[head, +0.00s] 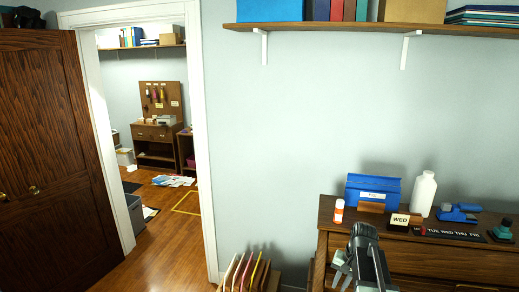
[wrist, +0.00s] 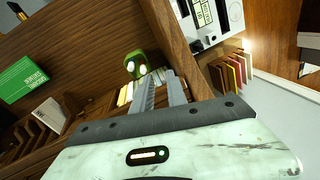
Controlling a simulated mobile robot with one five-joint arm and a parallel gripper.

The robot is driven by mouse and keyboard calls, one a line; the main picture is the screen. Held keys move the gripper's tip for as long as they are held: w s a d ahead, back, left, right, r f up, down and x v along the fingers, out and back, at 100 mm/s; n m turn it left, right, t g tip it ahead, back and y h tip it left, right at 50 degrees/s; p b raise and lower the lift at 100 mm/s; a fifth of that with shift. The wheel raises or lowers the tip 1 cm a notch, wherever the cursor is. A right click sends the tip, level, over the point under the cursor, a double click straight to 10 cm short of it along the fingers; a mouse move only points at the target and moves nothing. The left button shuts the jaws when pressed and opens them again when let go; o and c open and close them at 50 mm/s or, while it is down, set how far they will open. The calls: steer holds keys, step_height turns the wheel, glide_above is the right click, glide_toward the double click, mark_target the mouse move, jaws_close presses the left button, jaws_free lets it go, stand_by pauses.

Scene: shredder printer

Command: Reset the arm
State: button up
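My arm (head: 366,262) shows at the bottom of the head view, in front of the wooden cabinet (head: 450,262). Its dark grey upper part stands beside pale green parts, and I cannot make out the fingertips there. In the wrist view my gripper (wrist: 161,86) has two grey fingers reaching up from a pale, scuffed plate. A narrow gap shows between them, and nothing is seen held. A green rounded object (wrist: 135,64) with pale spots lies beyond the fingertips.
The cabinet top holds a blue box (head: 373,189), a white bottle (head: 424,194), an orange-and-white tube (head: 339,211) and a WED block (head: 400,219). Folders (head: 243,270) stand beside the cabinet. A wall shelf (head: 380,29) hangs above. A doorway (head: 150,215) opens at left.

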steer(key=s+a+n+h, duration=0.1)
steer(key=s+a+n, duration=0.25)
steer(key=a, duration=0.45)
steer(key=s+a+n+h, duration=0.1)
steer(key=s+a+n, duration=0.25)
steer(key=a, duration=0.55)
step_height(320, 180, down, 10)
steer(key=s+m+g+b, duration=0.1)
steer(key=s+b, duration=0.1)
steer(key=b, duration=0.7)
steer(key=shift+s+d, duration=0.3)
steer(key=shift+d, duration=0.1)
steer(key=shift+r, duration=0.1)
